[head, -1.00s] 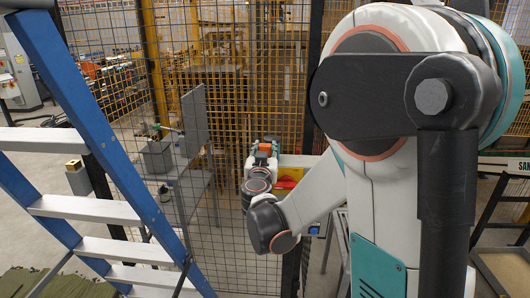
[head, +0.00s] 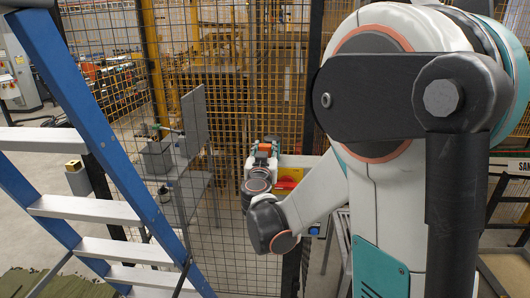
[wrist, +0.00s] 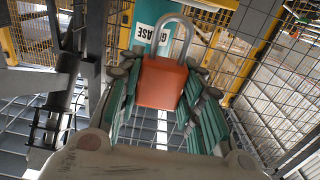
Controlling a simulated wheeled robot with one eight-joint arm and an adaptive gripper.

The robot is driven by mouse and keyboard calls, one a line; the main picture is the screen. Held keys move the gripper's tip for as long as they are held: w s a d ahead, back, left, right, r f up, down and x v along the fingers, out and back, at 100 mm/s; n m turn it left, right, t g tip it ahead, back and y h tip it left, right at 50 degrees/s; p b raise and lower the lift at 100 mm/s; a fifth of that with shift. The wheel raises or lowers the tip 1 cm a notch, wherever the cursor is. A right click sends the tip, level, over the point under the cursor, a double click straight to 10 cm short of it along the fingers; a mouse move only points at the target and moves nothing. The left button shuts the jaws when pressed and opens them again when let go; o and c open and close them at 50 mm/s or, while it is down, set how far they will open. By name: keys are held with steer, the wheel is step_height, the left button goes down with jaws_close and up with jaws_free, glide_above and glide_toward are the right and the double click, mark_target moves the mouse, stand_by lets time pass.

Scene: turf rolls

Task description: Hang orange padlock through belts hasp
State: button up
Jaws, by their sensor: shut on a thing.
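The orange padlock (wrist: 162,84) is between the teal-and-grey fingers of my gripper (wrist: 160,75) in the wrist view. Its grey shackle (wrist: 187,32) points up and away from the fingers, and appears closed. In the head view my gripper (head: 263,153) is small and partly hidden by my own wrist, with the orange body of the padlock (head: 264,147) showing between the fingers. A red and yellow switch-like part (head: 289,182) sits just to the right of my wrist, on a pale box (head: 297,160). I cannot make out the belts hasp or any contact with it.
A wire mesh fence (head: 225,235) stands behind my gripper. A blue ladder (head: 95,125) with pale steps leans at the left. A blue button box (head: 314,229) is below the switch.

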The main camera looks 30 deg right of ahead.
steer(key=shift+f+b, duration=2.3)
steer(key=shift+f, duration=0.25)
steer(key=o, duration=1.2)
steer(key=shift+c, duration=0.2)
steer(key=v, duration=1.2)
